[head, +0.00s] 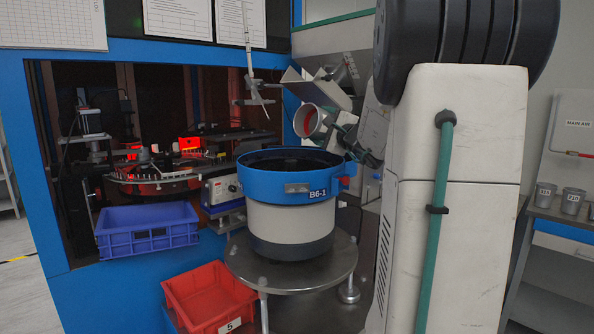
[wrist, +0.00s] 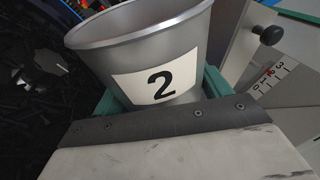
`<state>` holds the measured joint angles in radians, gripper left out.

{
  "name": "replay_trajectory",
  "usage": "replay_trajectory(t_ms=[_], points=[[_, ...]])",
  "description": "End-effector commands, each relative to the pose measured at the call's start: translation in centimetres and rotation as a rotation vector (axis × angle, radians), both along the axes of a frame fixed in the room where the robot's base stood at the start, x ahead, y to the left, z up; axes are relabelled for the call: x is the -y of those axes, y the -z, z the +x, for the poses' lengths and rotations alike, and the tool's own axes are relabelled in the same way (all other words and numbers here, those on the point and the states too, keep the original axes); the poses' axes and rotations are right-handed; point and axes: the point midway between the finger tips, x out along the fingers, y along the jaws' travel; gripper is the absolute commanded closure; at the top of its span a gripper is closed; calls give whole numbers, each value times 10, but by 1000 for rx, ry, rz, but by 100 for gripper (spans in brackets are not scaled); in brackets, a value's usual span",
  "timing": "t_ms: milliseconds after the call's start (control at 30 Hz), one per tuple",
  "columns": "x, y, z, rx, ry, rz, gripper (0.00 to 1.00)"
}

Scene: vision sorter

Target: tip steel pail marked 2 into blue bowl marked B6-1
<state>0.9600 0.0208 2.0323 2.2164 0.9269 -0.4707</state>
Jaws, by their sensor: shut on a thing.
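The blue bowl marked B6-1 (head: 325,188) stands on a grey drum in the middle of the head view. The steel pail marked 2 (wrist: 140,50) is large in the wrist view, its label facing the camera. In the head view the pail (head: 305,121) hangs above the bowl's right rear rim, tilted with its mouth toward the left; its inside looks reddish. My gripper (head: 333,124) is shut on the pail, with teal fingers on either side of it in the wrist view. The dark bowl inside shows at the wrist view's left; whether parts are falling cannot be told.
The drum stands on a round steel table (head: 245,268). A blue crate (head: 148,240) is at left and a red bin (head: 205,292) below. A grey machine housing is close behind the pail. More pails (head: 572,200) stand on a right-hand bench.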

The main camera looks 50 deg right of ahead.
Motion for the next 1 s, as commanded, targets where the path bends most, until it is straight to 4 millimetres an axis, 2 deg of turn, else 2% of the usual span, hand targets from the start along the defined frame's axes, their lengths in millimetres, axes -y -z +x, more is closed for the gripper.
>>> replay_trajectory(t_ms=[67,200,333,500,667,800,1000], points=[[7,-2,0,3,1,66,78],[7,-4,0,12,0,199,78],[8,11,0,18,0,352,78],[6,7,0,28,-2,498,78],[9,22,0,37,-1,668,78],[19,33,-1,43,0,800,78],[27,27,-2,53,-1,945,78]])
